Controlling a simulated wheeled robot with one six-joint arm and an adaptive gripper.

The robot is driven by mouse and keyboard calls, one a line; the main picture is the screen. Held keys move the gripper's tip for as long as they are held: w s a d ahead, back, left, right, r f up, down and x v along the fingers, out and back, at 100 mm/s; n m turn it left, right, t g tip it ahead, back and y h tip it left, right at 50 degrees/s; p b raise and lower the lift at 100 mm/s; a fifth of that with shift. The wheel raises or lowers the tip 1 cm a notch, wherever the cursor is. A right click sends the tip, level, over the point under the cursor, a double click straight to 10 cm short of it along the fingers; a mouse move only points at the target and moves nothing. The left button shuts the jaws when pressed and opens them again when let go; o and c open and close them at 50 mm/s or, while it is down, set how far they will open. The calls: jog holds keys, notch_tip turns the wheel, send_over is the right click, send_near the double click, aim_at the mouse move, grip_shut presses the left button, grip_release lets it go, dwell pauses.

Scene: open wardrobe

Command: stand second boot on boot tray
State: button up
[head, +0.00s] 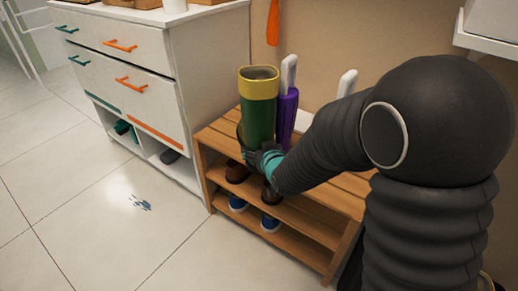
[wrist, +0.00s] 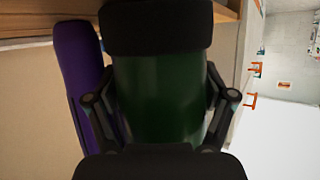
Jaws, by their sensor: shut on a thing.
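A tall green boot (head: 259,120) with a yellow band at its open top stands upright at the left end of the wooden rack in the head view. My gripper (head: 263,158) is shut on its lower part. In the wrist view the green boot shaft (wrist: 160,95) fills the space between my two fingers. The boot's foot is hidden, and I cannot tell whether it touches the rack top. I cannot make out a boot tray or another boot with certainty.
A slim purple object (head: 286,112) with a white upper part stands close to the boot's right. The slatted wooden rack (head: 215,138) holds several shoes on its shelves. A white dresser (head: 205,85) is at left.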

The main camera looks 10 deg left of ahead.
jog(key=o, duration=1.6)
jog(key=shift+c, duration=0.2)
jog(key=shift+r, duration=0.1)
jog(key=v, duration=1.2)
jog(key=shift+d, duration=0.1)
